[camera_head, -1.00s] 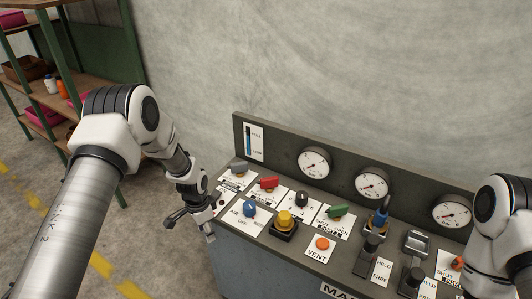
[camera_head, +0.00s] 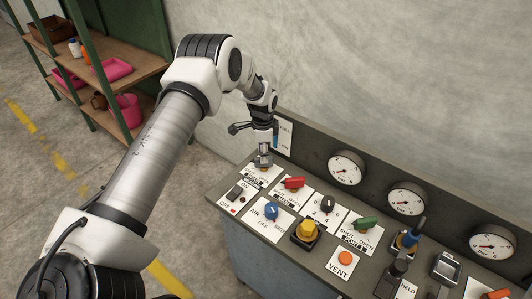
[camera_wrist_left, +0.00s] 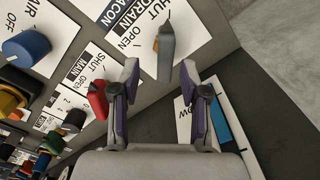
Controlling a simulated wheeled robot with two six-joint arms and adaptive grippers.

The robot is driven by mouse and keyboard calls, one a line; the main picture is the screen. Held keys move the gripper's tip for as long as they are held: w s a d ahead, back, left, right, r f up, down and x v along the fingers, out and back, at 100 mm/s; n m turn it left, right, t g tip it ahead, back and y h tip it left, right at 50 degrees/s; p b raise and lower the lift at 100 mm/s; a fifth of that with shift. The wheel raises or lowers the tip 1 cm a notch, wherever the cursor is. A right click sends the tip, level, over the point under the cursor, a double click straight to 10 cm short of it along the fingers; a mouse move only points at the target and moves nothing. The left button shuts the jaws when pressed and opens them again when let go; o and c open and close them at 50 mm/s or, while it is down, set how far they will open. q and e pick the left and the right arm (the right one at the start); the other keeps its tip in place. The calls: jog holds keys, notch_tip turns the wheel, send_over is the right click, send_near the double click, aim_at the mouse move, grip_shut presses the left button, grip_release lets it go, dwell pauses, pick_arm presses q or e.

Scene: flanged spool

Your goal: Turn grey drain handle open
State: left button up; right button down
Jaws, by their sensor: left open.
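The grey drain handle (camera_wrist_left: 166,52) stands on a white plate (camera_wrist_left: 130,32) marked SHUT, OPEN and DRAIN in the left wrist view. In the head view the handle (camera_head: 264,160) is at the panel's far left corner, partly hidden by my gripper. My left gripper (camera_wrist_left: 159,68) is open and empty. Its two fingers point at the handle, which shows beyond and between the fingertips, apart from them as far as I can tell. In the head view my left gripper (camera_head: 255,132) hangs just above the handle. My right gripper is out of view.
A red handle (camera_head: 293,183) stands close to the right of the grey one. A blue knob (camera_head: 271,211), yellow knob (camera_head: 306,231) and green handle (camera_head: 366,223) are nearby. The panel's raised back with gauges (camera_head: 346,168) stands behind. Shelves (camera_head: 125,70) stand at left.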

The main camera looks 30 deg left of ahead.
pick_arm(q)
jog(key=f, duration=0.2)
jog(key=w+f, duration=0.1)
jog(key=f, duration=0.1)
jog(key=shift+w+a+f, duration=0.1)
jog(key=shift+a, duration=0.1)
jog(key=shift+s+d+r, duration=0.15)
jog(key=shift+s+r, duration=0.2)
grip_shut()
jog(key=shift+f, duration=0.1)
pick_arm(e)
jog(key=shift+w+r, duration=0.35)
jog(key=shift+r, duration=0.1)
